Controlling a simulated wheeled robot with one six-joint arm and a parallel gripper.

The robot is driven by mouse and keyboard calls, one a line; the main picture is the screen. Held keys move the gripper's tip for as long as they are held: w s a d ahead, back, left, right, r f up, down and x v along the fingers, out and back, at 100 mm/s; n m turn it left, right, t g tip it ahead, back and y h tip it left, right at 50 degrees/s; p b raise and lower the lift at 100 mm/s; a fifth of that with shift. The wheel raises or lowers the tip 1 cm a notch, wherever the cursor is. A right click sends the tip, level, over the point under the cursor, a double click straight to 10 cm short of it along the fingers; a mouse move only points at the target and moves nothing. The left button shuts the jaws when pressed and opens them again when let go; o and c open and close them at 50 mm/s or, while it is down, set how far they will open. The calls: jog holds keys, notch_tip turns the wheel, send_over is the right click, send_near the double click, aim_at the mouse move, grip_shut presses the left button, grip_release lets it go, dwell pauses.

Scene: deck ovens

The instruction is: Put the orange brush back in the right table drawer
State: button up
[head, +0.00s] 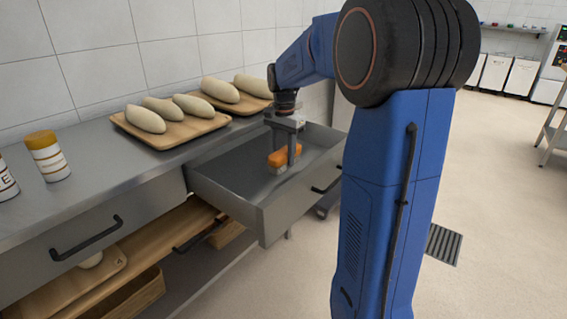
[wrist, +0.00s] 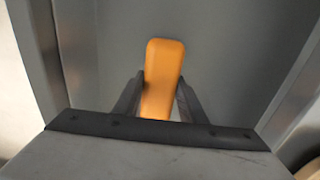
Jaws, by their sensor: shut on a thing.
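The orange brush (head: 278,159) is inside the open right table drawer (head: 232,202), low over its floor. My gripper (head: 284,158) points down into the drawer and is shut on the brush. In the wrist view the brush (wrist: 161,80) stands out between the two dark fingers (wrist: 158,98), against the grey drawer floor. I cannot tell whether the brush touches the floor. The drawer is pulled well out and otherwise looks empty.
Boards with pale dough loaves (head: 145,119) lie on the steel table behind the drawer. A jar with an orange lid (head: 47,157) stands at the left. The left drawer (head: 85,235) is shut. Lower shelves hold wooden boards and boxes (head: 140,297).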

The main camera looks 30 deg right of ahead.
aim_at(284, 150)
jog(key=shift+f, duration=1.55)
jog(key=shift+f, duration=0.1)
jog(key=o, duration=1.1)
notch_tip(284, 150, up, 12)
jog(key=shift+r, duration=0.15)
